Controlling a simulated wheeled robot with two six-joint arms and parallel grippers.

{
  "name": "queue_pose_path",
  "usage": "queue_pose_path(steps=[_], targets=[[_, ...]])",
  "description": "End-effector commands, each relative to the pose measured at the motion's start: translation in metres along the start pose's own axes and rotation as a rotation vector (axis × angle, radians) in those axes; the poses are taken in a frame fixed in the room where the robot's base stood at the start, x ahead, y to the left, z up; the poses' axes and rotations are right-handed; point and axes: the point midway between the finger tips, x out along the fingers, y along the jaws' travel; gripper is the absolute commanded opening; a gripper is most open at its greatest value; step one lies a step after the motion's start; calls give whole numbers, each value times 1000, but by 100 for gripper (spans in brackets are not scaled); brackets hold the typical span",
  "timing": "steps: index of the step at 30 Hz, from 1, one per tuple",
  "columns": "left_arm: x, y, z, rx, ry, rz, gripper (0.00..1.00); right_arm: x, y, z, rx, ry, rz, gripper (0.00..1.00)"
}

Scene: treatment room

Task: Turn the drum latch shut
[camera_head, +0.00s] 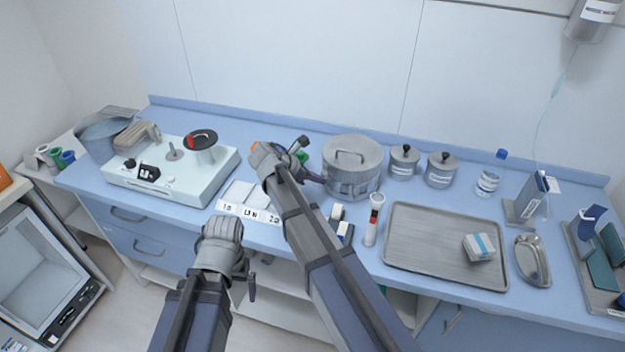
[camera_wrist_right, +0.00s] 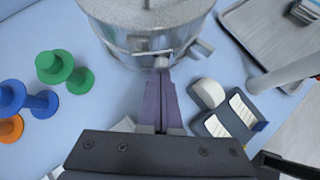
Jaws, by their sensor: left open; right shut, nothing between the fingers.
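The grey metal drum (camera_head: 352,160) stands upright on the blue counter, its lid on and its lid handle up. In the right wrist view the drum (camera_wrist_right: 130,45) fills the top, with a small latch (camera_wrist_right: 162,62) on its front wall. My right gripper (camera_head: 322,179) is at the drum's left front side. In the right wrist view its purple fingers (camera_wrist_right: 161,78) are shut and empty, tips at or very near the latch; I cannot tell if they touch. My left gripper (camera_head: 222,232) is open and empty, low before the counter's front edge, its fingers mostly hidden.
Right of the drum stand two lidded jars (camera_head: 404,160). A steel tray (camera_head: 400,262) with a small package lies front right. A red-and-white tube (camera_head: 373,222) stands before the drum. Green spools (camera_wrist_right: 64,70) lie left of it. A pale device (camera_head: 150,195) is further left.

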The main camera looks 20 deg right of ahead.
Motion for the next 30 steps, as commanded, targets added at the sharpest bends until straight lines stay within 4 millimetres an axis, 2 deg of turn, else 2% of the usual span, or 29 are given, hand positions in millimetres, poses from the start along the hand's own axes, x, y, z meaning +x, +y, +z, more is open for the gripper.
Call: queue_pose_path(steps=[4,30], targets=[[-6,-1,0,0,0,0,100,0,4,9,-90,2,-86,0],[-20,-2,1,0,0,0,100,-9,17,20,-82,-1,-77,0]])
